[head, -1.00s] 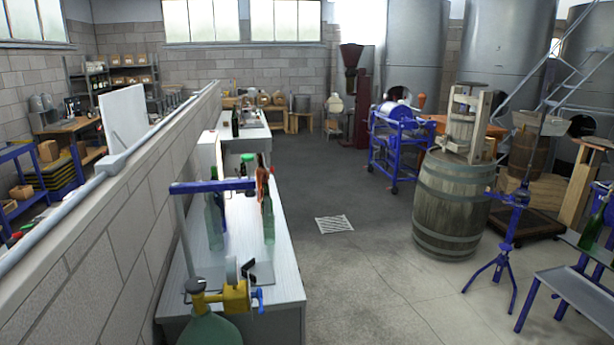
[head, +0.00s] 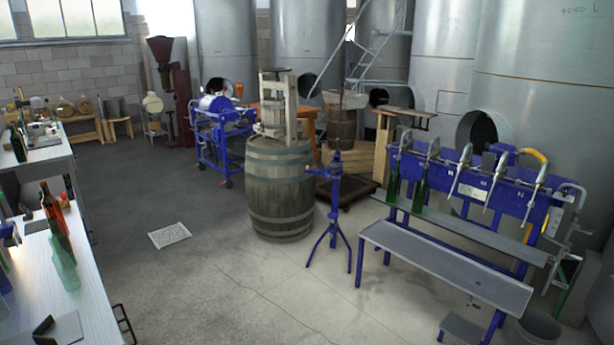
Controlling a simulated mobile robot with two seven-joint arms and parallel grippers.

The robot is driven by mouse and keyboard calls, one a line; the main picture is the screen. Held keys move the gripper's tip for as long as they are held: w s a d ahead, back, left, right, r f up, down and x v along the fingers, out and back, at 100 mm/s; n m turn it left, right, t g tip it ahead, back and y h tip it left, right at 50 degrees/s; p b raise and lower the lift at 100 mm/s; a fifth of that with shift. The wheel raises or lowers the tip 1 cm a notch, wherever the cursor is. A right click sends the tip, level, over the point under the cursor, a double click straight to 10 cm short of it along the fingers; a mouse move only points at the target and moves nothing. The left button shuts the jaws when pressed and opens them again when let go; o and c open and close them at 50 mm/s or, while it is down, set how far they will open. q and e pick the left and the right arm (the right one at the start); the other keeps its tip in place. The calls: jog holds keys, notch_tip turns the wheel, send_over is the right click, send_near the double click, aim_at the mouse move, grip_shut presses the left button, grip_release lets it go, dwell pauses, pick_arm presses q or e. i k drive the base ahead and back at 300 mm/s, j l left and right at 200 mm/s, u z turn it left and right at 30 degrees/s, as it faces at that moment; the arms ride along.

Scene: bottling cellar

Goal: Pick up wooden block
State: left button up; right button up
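I cannot make out a separate small wooden block in the head view. Wooden things that show are a barrel (head: 281,195) standing on the floor, a small wooden press frame (head: 272,118) on top of it, and a pale upright wooden post (head: 382,155) to the right behind it. Neither of my grippers is in view.
A blue tripod stand (head: 333,210) stands beside the barrel. A blue bottle-filling rack (head: 480,185) with a grey bench (head: 445,262) is at the right. A white worktable (head: 85,280) with bottles is at the left.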

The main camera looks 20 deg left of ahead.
aim_at(64, 205)
jog(key=i+u, duration=0.25)
jog(key=i, duration=0.55)
jog(key=i+l+u, duration=0.2)
jog(key=i, duration=0.6)
jog(key=i+u, duration=0.35)
jog(key=i, duration=0.45)
jog(key=i+l+u, duration=0.1)
jog(key=i+u, duration=0.25)
jog(key=i, duration=0.45)
jog(key=i+u, duration=0.3)
jog(key=i, duration=0.5)
jog(key=i+u, duration=0.3)
jog(key=i, duration=1.3)
jog(key=i+j+z, duration=0.15)
jog(key=i, duration=0.65)
jog(key=i+l+u, duration=0.15)
jog(key=i+u, duration=0.15)
jog(key=i, duration=0.2)
jog(key=i+l+u, duration=0.25)
jog(key=i, duration=0.2)
jog(key=u, duration=3.15)
jog(key=i+l, duration=0.25)
jog(key=i, duration=0.15)
